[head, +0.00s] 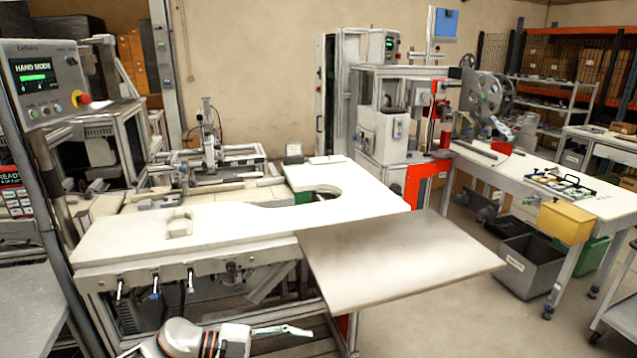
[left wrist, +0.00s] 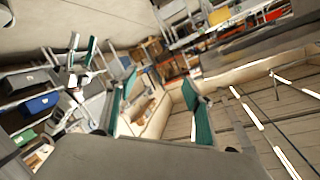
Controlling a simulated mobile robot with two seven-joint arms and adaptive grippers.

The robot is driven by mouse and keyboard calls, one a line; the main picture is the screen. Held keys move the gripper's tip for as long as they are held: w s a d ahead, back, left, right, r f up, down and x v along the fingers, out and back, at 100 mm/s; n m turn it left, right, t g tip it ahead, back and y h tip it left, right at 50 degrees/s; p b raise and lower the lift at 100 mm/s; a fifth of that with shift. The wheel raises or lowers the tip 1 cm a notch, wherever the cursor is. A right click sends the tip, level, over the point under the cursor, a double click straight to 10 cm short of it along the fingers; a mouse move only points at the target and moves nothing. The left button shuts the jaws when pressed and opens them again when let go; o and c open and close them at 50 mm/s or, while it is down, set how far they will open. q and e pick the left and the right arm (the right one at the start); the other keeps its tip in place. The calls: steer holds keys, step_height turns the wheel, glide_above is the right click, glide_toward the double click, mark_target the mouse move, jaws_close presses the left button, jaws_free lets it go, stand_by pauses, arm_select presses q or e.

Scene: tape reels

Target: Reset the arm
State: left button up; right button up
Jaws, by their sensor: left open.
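My left arm shows at the bottom of the head view, in front of the workbench. Its gripper (head: 288,331) points right, below the bench edge, and is seen from the side. In the left wrist view my left gripper (left wrist: 152,98) has its two teal-padded fingers spread apart, with nothing between them. It touches no object that I can see. My right arm and gripper are not in view.
A white workbench (head: 245,215) and a flat board (head: 385,262) at its right corner lie above my arm. A control panel (head: 45,82) stands left. A grey reel (head: 484,95) is on the machine behind. Floor at right is clear up to a grey bin (head: 528,272).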

arm_select(q)
steer(key=s+a+f+n+t+y, duration=0.8)
steer(key=s+a+f+n+y, duration=0.4)
steer(key=s+a+f+n, duration=0.5)
steer(key=s+f+n, duration=0.3)
steer(key=shift+f+t+y, duration=0.25)
steer(key=shift+t+y, duration=0.05)
steer(key=shift+t, duration=0.1)
